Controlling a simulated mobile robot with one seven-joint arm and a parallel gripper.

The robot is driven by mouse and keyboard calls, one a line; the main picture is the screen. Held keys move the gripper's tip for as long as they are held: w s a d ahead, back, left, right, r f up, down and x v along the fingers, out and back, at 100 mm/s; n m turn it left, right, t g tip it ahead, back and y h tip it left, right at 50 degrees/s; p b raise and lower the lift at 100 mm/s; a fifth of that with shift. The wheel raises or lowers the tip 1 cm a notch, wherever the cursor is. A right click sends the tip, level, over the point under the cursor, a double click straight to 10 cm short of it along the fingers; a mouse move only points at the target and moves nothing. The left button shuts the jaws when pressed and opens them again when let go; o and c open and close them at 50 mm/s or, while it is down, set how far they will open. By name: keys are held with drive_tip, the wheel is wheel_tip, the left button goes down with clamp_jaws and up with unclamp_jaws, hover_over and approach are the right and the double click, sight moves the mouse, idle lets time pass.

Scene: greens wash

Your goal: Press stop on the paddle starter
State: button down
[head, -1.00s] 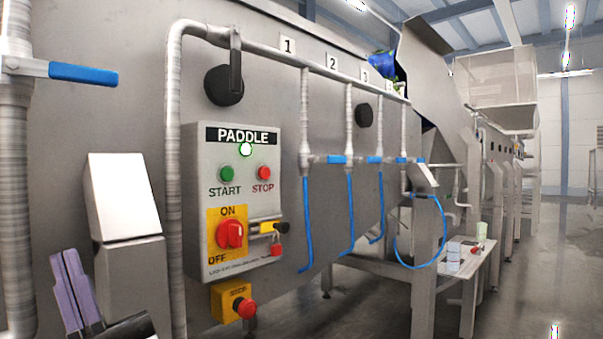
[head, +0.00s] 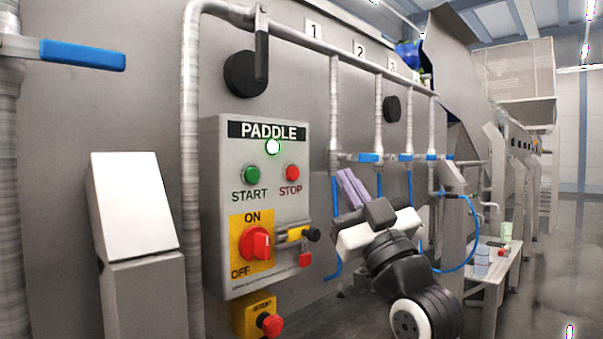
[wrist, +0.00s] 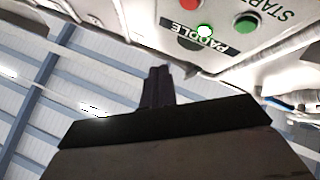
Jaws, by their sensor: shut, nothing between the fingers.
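The paddle starter (head: 222,210) is a grey box on the steel wall, left of centre in the head view. Its red STOP button (head: 292,173) sits right of the green START button (head: 251,175), below a lit white-green lamp (head: 273,146). A red knob (head: 256,244) is on the yellow ON/OFF plate. In the wrist view the box is upside down at the top, with the STOP button (wrist: 189,5) partly cut off by the top edge. My gripper (head: 350,188) is shut and empty, right of the box and apart from it. Its fingers also show in the wrist view (wrist: 157,88).
A yellow box with a red stop button (head: 270,325) hangs below the starter. A blue-handled valve (head: 83,55) and a sloped-top steel post (head: 135,205) stand at left. Blue hoses hang from the pipes at right. Open floor (head: 560,265) lies far right.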

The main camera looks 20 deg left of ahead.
sight(292, 173)
drive_tip(key=shift+w+d, duration=0.15)
drive_tip(key=shift+d, duration=0.15)
drive_tip(key=shift+r, duration=0.1)
drive_tip(key=w+a+p, duration=0.1)
drive_tip(key=w+a, duration=0.2)
drive_tip(key=a, duration=0.5)
drive_tip(key=shift+a, duration=0.2)
drive_tip(key=shift+a, duration=0.1)
idle(1.9)
drive_tip(key=shift+w+a, duration=0.15)
drive_tip(key=shift+a, duration=0.15)
drive_tip(key=shift+w+a, duration=0.15)
drive_tip(key=shift+a, duration=0.25)
idle(0.9)
drive_tip(key=shift+d, duration=0.1)
drive_tip(key=shift+s+d, duration=0.3)
drive_tip(key=shift+d, duration=0.4)
